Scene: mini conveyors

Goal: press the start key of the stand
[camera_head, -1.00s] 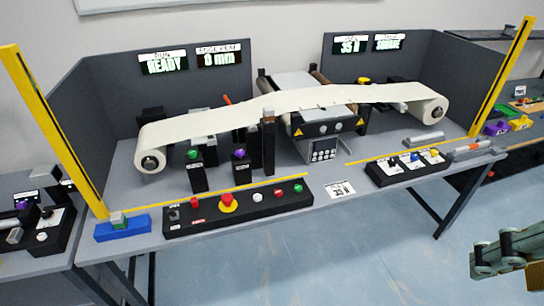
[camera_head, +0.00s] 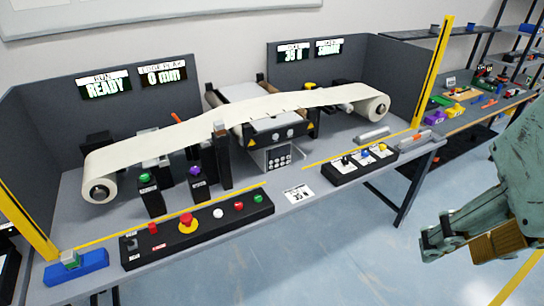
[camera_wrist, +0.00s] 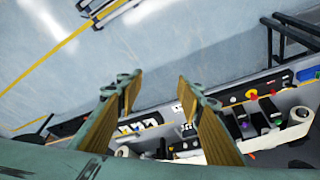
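The stand is a grey bench (camera_head: 330,205) with a web of cream material over rollers. On its front edge is a black control box (camera_head: 165,248) with a red key, a red mushroom button on yellow (camera_head: 187,221), a white key (camera_head: 218,213), another red key (camera_head: 238,206) and a green key (camera_head: 258,198) at the right end. Key labels are too small to read. A display (camera_head: 103,87) reads READY. My gripper (camera_head: 440,240) is to the right of the bench, apart from it. In the wrist view my gripper (camera_wrist: 158,85) is open, nothing between its fingers.
A smaller black box (camera_head: 360,166) with several switches sits on the bench's right part. A blue block (camera_head: 76,269) lies at the front left. Yellow posts (camera_head: 432,75) stand at both ends. Another cluttered bench (camera_head: 485,105) is behind right. Floor in front is clear.

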